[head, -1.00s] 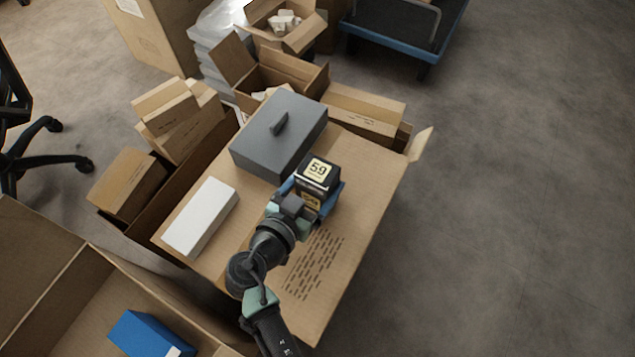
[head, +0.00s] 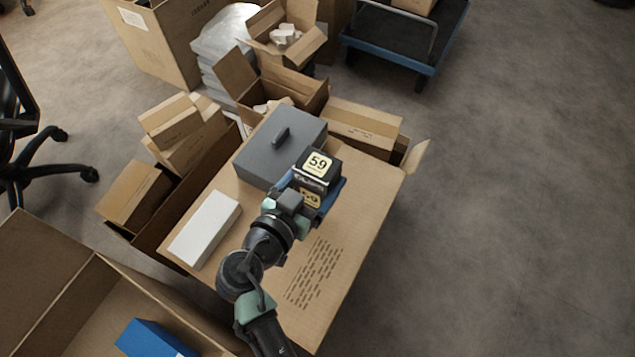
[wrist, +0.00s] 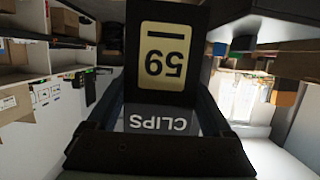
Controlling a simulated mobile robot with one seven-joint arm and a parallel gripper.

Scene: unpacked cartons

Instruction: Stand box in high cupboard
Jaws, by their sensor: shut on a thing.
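A small black box (head: 319,168) with cream "59" labels is held in my gripper (head: 312,188), over the brown cardboard surface in the head view. In the wrist view the same box (wrist: 165,50) fills the middle, its "59" label and the word "CLIPS" upside down. My gripper is shut on the box, with a finger on each side of it. The gap between the box and the cardboard cannot be told. I cannot make out a high cupboard in the head view; the wrist view shows shelves (wrist: 35,60) at the left, but I cannot tell which they are.
A grey lidded box (head: 280,145) is just behind the held box. A white box (head: 205,228) lies to the left on the cardboard carton (head: 345,235). Open cartons crowd the left and back. A blue trolley (head: 410,45) stands behind. The floor (head: 510,200) at right is clear.

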